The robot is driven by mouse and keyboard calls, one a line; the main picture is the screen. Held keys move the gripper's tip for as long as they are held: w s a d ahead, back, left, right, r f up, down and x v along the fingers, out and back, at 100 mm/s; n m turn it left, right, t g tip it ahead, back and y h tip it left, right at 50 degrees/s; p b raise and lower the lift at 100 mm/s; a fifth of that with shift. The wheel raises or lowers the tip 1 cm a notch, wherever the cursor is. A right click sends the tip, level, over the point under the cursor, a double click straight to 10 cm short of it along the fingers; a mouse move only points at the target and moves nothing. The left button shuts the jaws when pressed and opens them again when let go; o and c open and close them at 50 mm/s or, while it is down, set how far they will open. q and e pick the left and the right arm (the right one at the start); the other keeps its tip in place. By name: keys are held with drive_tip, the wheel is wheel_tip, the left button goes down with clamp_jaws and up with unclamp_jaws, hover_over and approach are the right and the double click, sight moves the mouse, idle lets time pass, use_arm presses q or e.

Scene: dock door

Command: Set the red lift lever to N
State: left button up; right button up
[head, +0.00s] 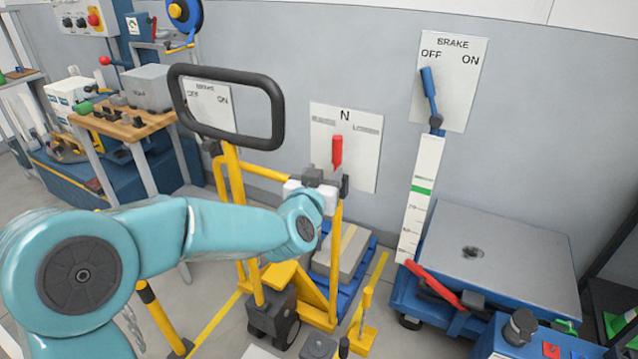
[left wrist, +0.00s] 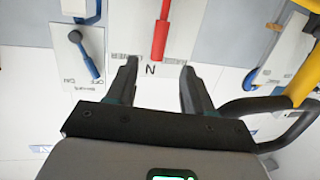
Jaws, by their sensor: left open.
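The red lift lever (head: 337,152) is on a white wall plate (head: 362,165) marked N at its top, with smaller labels on either side. The lever stands nearly upright, its tip just below N and slightly to its left. My left gripper (head: 325,183) is in front of the plate's lower part and partly hides the lever's base. In the left wrist view, which shows the plate upside down, the lever (left wrist: 161,32) ends near N, just beyond the open fingers (left wrist: 160,68). Nothing is between the fingers. My right gripper is not in view.
A yellow pallet truck with a black loop handle (head: 277,110) stands close to my left arm. A blue brake lever (head: 429,90) is on a plate to the right, above a grey-topped blue cart (head: 520,240). A workbench (head: 120,128) stands at the left.

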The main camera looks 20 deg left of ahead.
use_arm(q)
drive_tip(key=shift+v, duration=1.65)
drive_tip(key=shift+f, duration=0.1)
